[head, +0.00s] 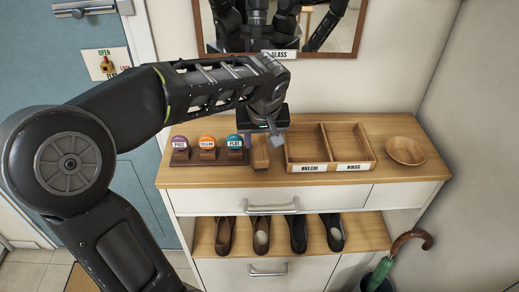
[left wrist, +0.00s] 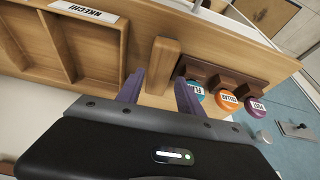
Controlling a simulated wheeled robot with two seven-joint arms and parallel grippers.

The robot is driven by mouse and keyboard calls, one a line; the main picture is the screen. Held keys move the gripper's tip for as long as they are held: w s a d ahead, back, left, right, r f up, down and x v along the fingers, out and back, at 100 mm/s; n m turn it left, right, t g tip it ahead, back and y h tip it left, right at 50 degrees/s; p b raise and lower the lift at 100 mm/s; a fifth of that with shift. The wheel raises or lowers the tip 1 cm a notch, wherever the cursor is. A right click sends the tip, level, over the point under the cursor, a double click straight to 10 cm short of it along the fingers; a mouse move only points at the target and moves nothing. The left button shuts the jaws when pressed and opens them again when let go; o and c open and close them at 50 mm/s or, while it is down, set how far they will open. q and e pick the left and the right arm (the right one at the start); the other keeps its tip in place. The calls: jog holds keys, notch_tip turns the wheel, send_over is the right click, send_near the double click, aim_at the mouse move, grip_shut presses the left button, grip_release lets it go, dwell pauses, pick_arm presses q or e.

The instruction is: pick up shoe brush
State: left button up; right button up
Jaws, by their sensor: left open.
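The shoe brush appears to be the plain wooden block (head: 261,155) on the cabinet top, between the tin rack and the divided tray. It also shows in the left wrist view (left wrist: 163,65), standing just beyond the fingers. No bristles can be made out. My left gripper (head: 273,141) is above the block, seen from behind, and partly covers it in the head view. My right gripper is not in view.
A rack (head: 208,157) with purple, orange and teal tins stands close left of the block. A two-compartment wooden tray (head: 329,166) stands close right, then a wooden bowl (head: 406,151). Dark shoes (head: 298,233) line the shelf below. A mirror (head: 350,30) hangs behind.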

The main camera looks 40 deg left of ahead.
aim_at(260, 147)
pick_arm(q)
jog(key=shift+p+x, duration=0.7)
jog(key=shift+x, duration=1.85)
jog(key=shift+f, duration=0.1)
jog(key=shift+c, duration=0.3)
grip_shut()
